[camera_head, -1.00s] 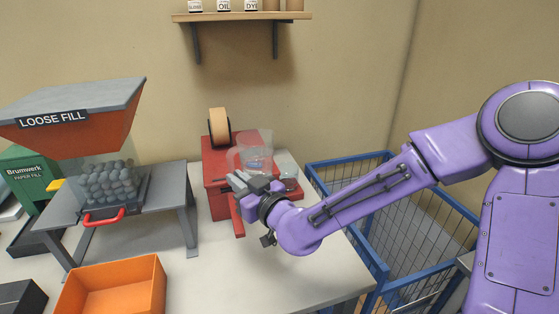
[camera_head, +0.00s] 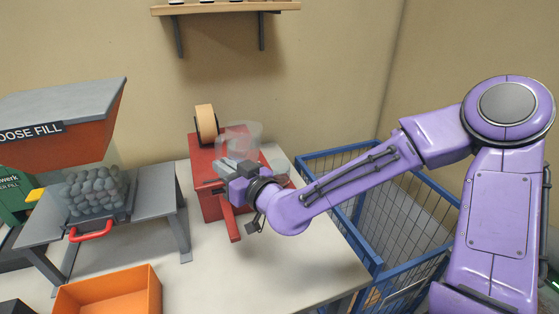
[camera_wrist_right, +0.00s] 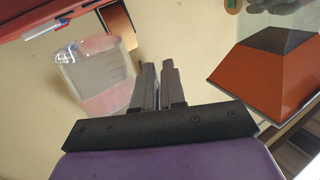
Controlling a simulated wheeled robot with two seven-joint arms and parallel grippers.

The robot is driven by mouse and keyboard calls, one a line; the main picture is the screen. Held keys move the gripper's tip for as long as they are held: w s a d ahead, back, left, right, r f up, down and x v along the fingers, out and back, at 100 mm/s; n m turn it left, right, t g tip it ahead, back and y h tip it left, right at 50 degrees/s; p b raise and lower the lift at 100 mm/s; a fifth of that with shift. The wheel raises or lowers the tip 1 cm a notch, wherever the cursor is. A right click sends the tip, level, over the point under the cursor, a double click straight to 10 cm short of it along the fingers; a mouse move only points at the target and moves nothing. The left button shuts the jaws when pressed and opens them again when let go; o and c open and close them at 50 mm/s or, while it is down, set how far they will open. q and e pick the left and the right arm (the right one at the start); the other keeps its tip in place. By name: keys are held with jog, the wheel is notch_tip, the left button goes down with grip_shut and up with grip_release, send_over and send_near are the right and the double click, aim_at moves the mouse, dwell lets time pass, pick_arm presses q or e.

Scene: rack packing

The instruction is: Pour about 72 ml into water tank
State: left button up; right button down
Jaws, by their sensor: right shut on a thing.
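A clear measuring jug (camera_head: 240,135) with a pale rim is at my right gripper, above the red tape machine. In the right wrist view the jug (camera_wrist_right: 95,68) stands left of the fingers, shows marks on its wall and looks tilted in that picture. Its water level is not clear. My right gripper (camera_head: 228,170) is shut on the jug, apparently at its handle; the fingers (camera_wrist_right: 157,80) are close together there. The red tape machine (camera_head: 206,200) stands on the table below. I cannot make out the water tank clearly; the gripper and jug cover that area. My left gripper is out of view.
A tape roll (camera_head: 206,123) stands on the machine's back. A loose fill hopper (camera_head: 70,120) on a grey stand (camera_head: 155,190) is at left, with an orange bin (camera_head: 110,290) in front. A blue wire cart (camera_head: 370,250) stands right of the table. The table front is clear.

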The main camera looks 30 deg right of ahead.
aim_at(243, 142)
jog(key=d+r+m+p, duration=0.1)
jog(key=r+m+p, duration=0.1)
jog(key=w+d+r+m+p, duration=0.1)
jog(key=m, duration=0.1)
jog(key=shift+d+r+p, duration=0.4)
jog(key=shift+w+d+r+m+p, duration=0.15)
jog(key=shift+d+r+m+p, duration=0.25)
jog(key=shift+d+m+p, duration=0.15)
jog(key=shift+m, duration=0.25)
jog(key=shift+w+d+r+m, duration=0.1)
jog(key=shift+d+r+m, duration=0.3)
jog(key=shift+m, duration=0.3)
jog(key=shift+f, duration=0.2)
jog(key=shift+d, duration=0.15)
jog(key=shift+m, duration=0.3)
jog(key=shift+f, duration=0.2)
